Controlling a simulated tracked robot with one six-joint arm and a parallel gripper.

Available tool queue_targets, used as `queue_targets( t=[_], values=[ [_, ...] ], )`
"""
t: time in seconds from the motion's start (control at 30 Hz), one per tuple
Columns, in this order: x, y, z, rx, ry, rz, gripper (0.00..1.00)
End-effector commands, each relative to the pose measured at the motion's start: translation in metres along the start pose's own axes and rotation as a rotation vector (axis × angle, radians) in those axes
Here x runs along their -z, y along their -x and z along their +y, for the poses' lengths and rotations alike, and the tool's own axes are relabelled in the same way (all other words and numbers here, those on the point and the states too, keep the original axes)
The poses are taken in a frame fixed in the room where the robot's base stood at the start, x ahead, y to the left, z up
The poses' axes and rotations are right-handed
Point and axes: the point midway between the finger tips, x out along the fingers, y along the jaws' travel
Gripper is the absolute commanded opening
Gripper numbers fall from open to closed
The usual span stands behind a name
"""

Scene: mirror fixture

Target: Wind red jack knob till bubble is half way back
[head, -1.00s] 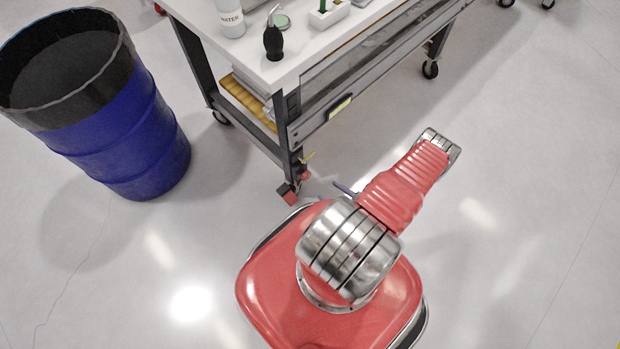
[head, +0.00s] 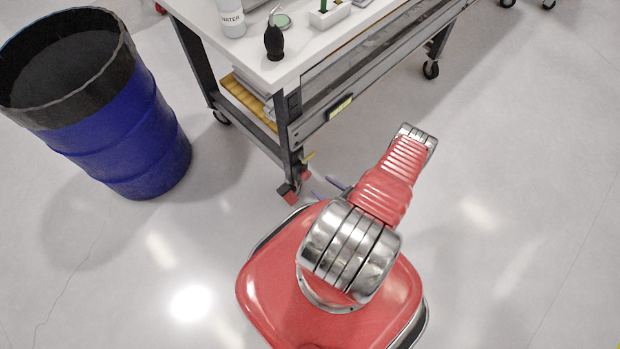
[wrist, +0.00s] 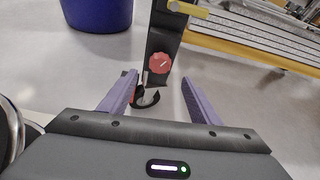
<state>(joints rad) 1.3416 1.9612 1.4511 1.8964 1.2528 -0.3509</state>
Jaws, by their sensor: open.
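The red jack knob (wrist: 159,64) shows in the wrist view as a round knob with a pale slanted mark. It is on the dark leg of the cart, low down. My gripper (wrist: 159,77) is open, its two purple fingers pointing at the leg with the knob between their tips in the picture; I see no contact. In the head view the purple fingers (head: 320,187) show just right of the leg's foot, partly hidden by my arm. A yellow-green vial (head: 340,108) sits on the cart's side rail; its bubble is too small to make out.
The white-topped cart (head: 290,73) carries a dark bulb bottle (head: 274,42) and a white water bottle (head: 231,18). A blue drum (head: 130,140) stands left of it. A short yellow bar (wrist: 187,9) juts out above the knob. The floor to the right is clear.

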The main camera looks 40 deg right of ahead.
Motion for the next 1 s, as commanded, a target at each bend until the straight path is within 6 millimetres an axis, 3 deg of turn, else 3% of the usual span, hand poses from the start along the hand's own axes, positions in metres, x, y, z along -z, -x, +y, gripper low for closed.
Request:
queue_targets(
  t=[0.7,1.0],
  values=[
    [0.000,-0.075,0.001,-0.003,0.001,-0.001,0.57],
    [0.000,-0.091,0.001,0.000,-0.002,0.000,0.57]
  ],
)
